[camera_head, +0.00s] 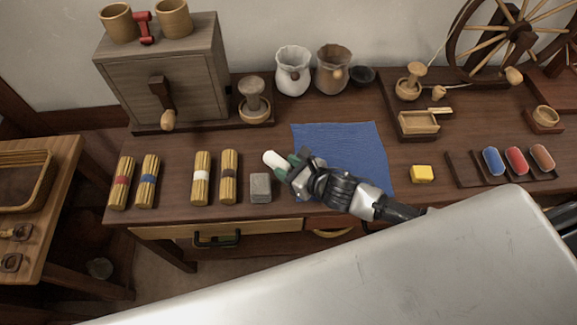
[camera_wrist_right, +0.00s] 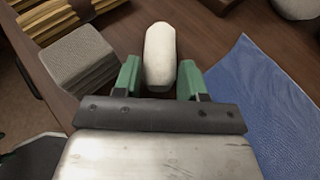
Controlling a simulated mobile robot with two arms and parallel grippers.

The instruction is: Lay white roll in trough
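The white roll (camera_head: 275,159) is at the fingertips of my right gripper (camera_head: 292,166), left of the blue cloth in the head view. In the right wrist view the white roll (camera_wrist_right: 160,55) lies between the two green fingers (camera_wrist_right: 160,80), which close in on both its sides. Whether it touches the table is unclear. A dark tray (camera_head: 453,156) at the right holds blue, red and brown rolls in separate troughs; its leftmost trough (camera_head: 463,169) is empty. My left gripper is not in view.
A grey block (camera_head: 260,188) and several straw bundles (camera_head: 200,180) stand left of the gripper. The blue cloth (camera_head: 345,143) lies flat beneath it. A small wooden box (camera_head: 418,124) and spinning wheel (camera_head: 510,40) stand behind.

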